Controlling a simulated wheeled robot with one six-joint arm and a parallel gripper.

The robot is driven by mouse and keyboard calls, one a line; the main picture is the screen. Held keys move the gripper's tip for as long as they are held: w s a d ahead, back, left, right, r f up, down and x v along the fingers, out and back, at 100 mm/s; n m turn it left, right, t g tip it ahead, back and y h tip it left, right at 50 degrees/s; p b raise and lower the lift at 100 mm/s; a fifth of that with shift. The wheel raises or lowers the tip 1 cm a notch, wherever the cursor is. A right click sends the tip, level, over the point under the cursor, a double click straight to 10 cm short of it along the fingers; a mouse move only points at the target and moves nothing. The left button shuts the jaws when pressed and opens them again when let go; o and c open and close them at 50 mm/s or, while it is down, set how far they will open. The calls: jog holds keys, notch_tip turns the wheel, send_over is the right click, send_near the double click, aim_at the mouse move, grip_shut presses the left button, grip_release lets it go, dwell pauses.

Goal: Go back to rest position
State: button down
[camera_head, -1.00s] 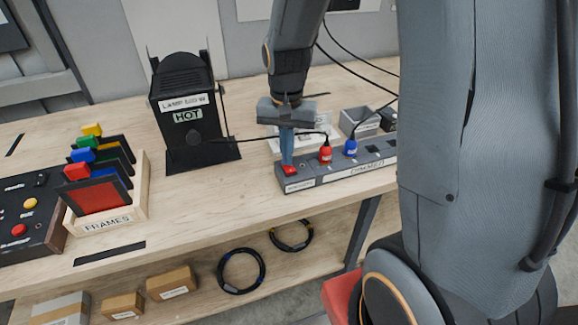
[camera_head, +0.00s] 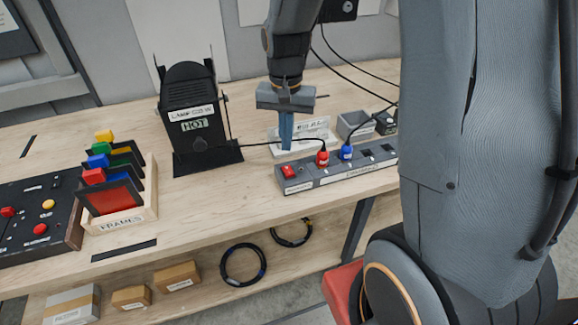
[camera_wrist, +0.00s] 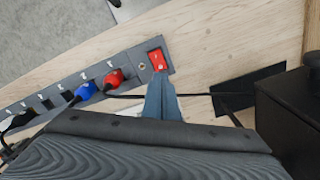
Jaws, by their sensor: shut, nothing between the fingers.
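My gripper (camera_head: 286,143) is shut and empty, pointing down above the table just behind the left end of the dimmer power strip. In the wrist view its closed fingers (camera_wrist: 161,98) appear just below the strip's red rocker switch (camera_wrist: 157,60), apart from it as far as I can tell. The grey strip (camera_head: 330,177) lies on the table, with its red switch (camera_head: 288,171) at the left end. A red plug (camera_head: 322,158) and a blue plug (camera_head: 346,152) stand in its sockets.
A black lamp housing (camera_head: 190,110) marked HOT stands left of my gripper. A wooden FRAMES rack (camera_head: 130,220) with coloured frames and a black control box (camera_head: 38,215) are further left. Cables (camera_head: 352,76) hang behind my gripper. Boxes (camera_head: 178,276) sit on the lower shelf.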

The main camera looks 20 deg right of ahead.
jog(key=shift+r, duration=0.2)
dwell(0.3)
jog(key=s+f+n+b, duration=0.1)
jog(key=s+f+b, duration=0.1)
jog(key=s+f+n+t+b, duration=0.1)
jog(key=s+f+n+b, duration=0.1)
jog(key=s+b, duration=0.1)
jog(key=s+f+n+b, duration=0.2)
jog(key=s+b, duration=0.1)
jog(key=shift+s, duration=0.25)
jog(key=shift+s+f+n+b, duration=0.15)
jog(key=shift+s+n+b, duration=0.15)
jog(key=shift+s+n, duration=0.2)
